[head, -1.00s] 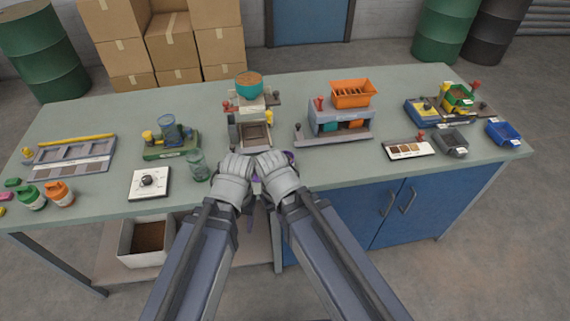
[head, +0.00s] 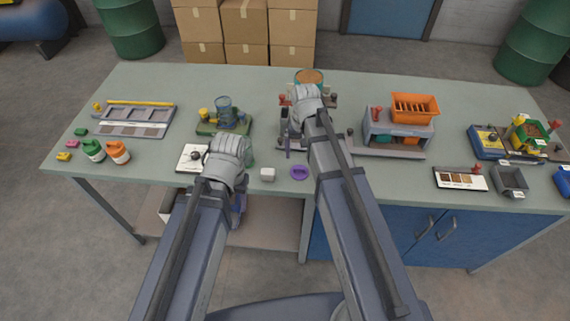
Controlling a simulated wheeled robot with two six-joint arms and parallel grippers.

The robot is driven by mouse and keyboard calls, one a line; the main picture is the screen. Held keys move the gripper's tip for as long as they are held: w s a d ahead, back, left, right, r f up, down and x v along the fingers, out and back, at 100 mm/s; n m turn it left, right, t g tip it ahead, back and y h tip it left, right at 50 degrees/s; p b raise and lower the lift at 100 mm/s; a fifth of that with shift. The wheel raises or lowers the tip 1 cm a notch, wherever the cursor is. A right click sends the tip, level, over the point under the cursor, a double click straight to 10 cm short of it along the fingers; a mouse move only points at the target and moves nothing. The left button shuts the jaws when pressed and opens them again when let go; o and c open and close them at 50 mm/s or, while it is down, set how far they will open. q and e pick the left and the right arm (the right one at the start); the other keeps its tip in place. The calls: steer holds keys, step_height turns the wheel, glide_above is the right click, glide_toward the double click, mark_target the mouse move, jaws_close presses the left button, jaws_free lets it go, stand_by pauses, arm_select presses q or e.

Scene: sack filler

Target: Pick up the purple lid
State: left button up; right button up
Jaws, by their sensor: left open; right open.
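The purple lid (head: 300,172) is a small round disc with a raised grip. It lies on the grey-green table top near the front edge, between my two arms, and nothing touches it. My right gripper (head: 306,92) is beyond the lid, over the filler machine at the back. The fingertips of both grippers are mostly hidden by the grey hands, and neither shows anything held.
A small white block (head: 267,174) lies just left of the lid. An orange bin (head: 414,106) tops a grey-blue stand at right. The table's front edge (head: 330,196) is close.

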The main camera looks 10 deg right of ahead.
mark_target(300, 167)
steer(key=shift+w, duration=0.2)
steer(key=shift+f+b, duration=1.3)
steer(key=shift+b, duration=0.05)
step_height(300, 167, down, 5)
steer(key=b, duration=0.5)
steer(key=shift+f, duration=0.15)
steer(key=shift+c, duration=0.3)
steer(key=c, duration=1.3)
steer(key=shift+c, duration=0.2)
